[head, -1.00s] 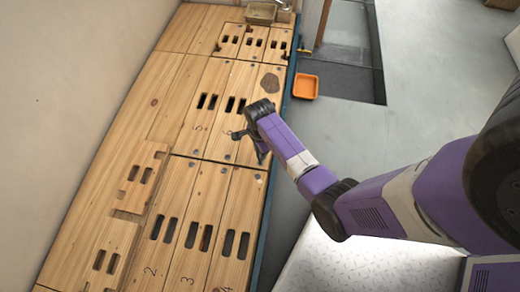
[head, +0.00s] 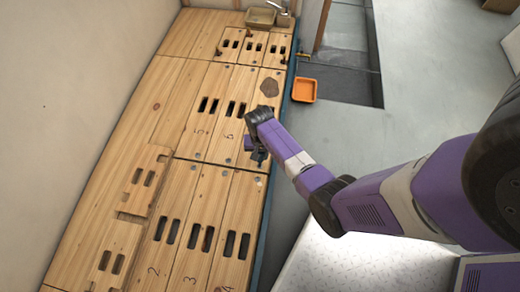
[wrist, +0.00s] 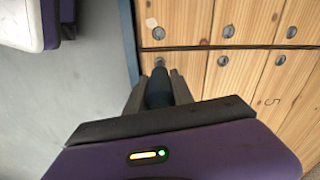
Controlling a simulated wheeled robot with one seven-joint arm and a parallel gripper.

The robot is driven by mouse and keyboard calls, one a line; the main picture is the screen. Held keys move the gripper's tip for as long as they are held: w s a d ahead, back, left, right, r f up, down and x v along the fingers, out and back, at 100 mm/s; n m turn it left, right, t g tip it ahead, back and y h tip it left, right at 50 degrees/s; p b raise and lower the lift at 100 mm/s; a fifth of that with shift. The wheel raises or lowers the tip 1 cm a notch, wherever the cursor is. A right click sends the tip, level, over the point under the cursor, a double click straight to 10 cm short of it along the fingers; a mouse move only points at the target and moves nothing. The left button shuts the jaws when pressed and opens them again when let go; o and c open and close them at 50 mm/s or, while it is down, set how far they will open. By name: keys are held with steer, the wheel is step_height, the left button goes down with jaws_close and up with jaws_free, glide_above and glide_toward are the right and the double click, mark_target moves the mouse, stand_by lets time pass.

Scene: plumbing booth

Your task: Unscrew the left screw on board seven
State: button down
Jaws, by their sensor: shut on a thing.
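My gripper (head: 259,158) is over the near end of the right-hand board (head: 270,82), beside board six; I take this for board seven, but its number is hidden. In the wrist view the gripper's fingers (wrist: 158,82) are shut on a dark, round-handled tool (wrist: 158,92). The tool points at a round grey screw (wrist: 160,62) near the board's end edge. I cannot tell whether its tip touches the screw. Another screw (wrist: 222,61) shows on the neighbouring board.
Boards two, three and four (head: 200,225) lie nearer, past a narrow seam, with screws near it. An orange tray (head: 304,90) is on the floor to the right. A basin (head: 262,17) stands at the far end.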

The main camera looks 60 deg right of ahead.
steer(key=shift+n, duration=0.5)
steer(key=shift+m+p, duration=0.45)
steer(key=shift+m, duration=0.35)
